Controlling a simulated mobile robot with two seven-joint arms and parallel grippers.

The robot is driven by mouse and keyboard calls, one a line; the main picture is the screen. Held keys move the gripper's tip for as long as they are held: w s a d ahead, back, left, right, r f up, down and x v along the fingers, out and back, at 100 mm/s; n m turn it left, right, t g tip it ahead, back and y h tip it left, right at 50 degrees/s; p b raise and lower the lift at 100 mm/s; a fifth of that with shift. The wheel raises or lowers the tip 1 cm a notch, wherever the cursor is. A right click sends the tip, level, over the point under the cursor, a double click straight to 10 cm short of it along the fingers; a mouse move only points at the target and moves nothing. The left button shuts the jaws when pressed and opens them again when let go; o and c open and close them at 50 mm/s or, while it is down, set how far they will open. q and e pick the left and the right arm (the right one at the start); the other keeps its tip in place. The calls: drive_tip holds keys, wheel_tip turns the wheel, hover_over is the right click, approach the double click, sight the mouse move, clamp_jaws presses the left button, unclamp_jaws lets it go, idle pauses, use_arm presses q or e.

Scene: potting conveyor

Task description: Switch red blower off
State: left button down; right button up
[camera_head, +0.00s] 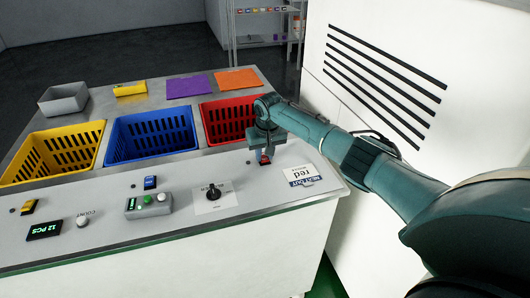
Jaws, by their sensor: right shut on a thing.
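My right gripper (264,149) comes in from the right and points down at the right end of the pale control panel. It is shut on the small red switch (265,159), which stands in front of the red basket (228,121). The gripper covers much of the switch, so its on or off position cannot be told. My left gripper is not in view.
The panel also carries a black rotary knob (213,191), a green button box (149,205), a blue switch (150,183), a yellow switch (28,206) and a "12 PCS" display (44,230). Blue (151,134) and yellow (53,151) baskets stand behind. A white slotted cabinet (400,80) is at right.

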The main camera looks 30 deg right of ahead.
drive_tip(key=shift+w+d+g+b, duration=0.15)
drive_tip(key=shift+w+g+b, duration=0.25)
drive_tip(key=shift+b, duration=0.55)
drive_tip(key=shift+g+b, duration=0.3)
drive_tip(key=shift+b, duration=0.3)
drive_tip(key=shift+r+b, duration=0.1)
drive_tip(key=shift+b, duration=0.4)
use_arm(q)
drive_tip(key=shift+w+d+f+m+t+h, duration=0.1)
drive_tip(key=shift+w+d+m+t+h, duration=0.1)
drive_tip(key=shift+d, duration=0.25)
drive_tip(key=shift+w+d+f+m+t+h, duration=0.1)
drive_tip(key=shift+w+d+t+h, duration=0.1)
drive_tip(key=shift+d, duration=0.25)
use_arm(e)
drive_tip(key=shift+r+g, duration=0.15)
drive_tip(key=shift+g, duration=0.15)
drive_tip(key=o, duration=1)
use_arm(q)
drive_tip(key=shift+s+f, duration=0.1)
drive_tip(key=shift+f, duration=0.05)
use_arm(e)
drive_tip(key=shift+s+y, duration=0.1)
drive_tip(key=shift+y, duration=0.2)
